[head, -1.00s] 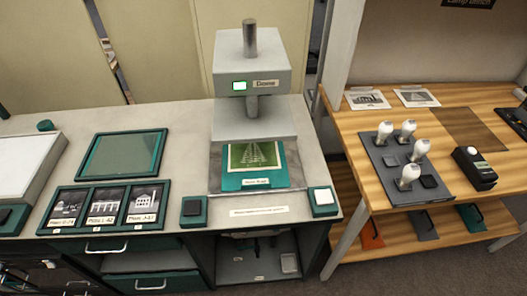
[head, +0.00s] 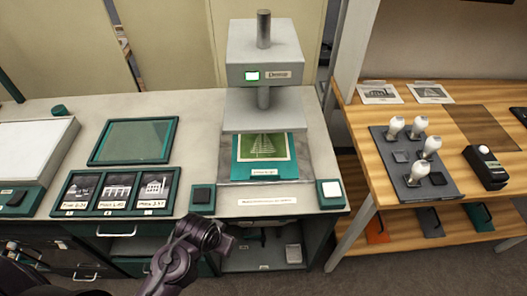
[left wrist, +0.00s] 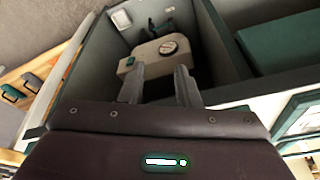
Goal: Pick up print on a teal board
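The print on a teal board (head: 262,148) is a green picture of a pale tree-like shape on a teal backing with a white label. It lies flat on the grey base of the press, below the press head (head: 263,108), which covers its far part. My left arm comes in at the bottom of the head view, in front of the bench and short of the board. Its fingers are not clear there. In the left wrist view my left gripper (left wrist: 158,85) has its two fingers apart with nothing between them. My right gripper is not in view.
A dark button block (head: 202,198) and a white one (head: 330,194) flank the press at the bench's front edge. A framed glass (head: 133,142) and a three-print tray (head: 116,192) lie left. A wooden bench (head: 365,130) with bulbs stands right.

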